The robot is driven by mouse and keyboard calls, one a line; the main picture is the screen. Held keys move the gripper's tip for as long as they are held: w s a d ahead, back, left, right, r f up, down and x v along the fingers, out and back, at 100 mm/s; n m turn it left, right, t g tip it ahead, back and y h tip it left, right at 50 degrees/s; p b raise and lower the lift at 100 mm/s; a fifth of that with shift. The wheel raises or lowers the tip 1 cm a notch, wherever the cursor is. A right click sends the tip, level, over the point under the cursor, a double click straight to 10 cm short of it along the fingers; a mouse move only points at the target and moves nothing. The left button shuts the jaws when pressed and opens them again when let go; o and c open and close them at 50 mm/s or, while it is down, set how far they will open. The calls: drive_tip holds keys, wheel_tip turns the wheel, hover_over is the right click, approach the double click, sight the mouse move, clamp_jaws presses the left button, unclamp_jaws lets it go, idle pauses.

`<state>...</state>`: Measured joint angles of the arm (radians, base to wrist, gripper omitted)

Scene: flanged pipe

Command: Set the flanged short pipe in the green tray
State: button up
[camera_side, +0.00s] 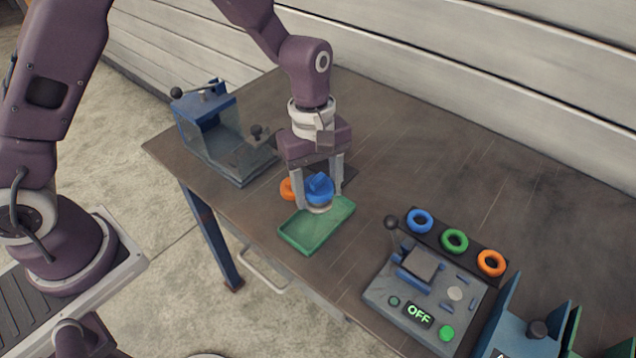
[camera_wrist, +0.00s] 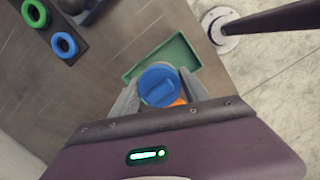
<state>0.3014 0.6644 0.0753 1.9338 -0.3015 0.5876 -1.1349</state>
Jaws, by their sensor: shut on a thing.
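The flanged short pipe (camera_side: 319,187) shows as a blue round piece with a raised ridge and a pale lower rim. My gripper (camera_side: 319,205) is shut on it, one finger on each side. It is held over the back end of the green tray (camera_side: 290,236), and I cannot tell the exact gap below it. In the wrist view the blue round face (camera_wrist: 159,84) sits between the fingers and covers part of the tray (camera_wrist: 187,50). The visible part of the tray floor is empty.
An orange piece (camera_side: 287,189) shows beside the left finger, partly hidden. A blue fixture (camera_side: 220,135) stands at the back left. A control box reading OFF (camera_side: 418,315) and a rack of blue, green and orange rings (camera_side: 455,241) are at the right. The table edge is close to the tray.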

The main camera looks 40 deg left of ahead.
drive_tip(key=shift+f, duration=2.7)
drive_tip(key=o, duration=1.6)
drive_tip(key=shift+o, duration=0.3)
drive_tip(key=o, duration=0.3)
drive_tip(key=shift+r, duration=3.5)
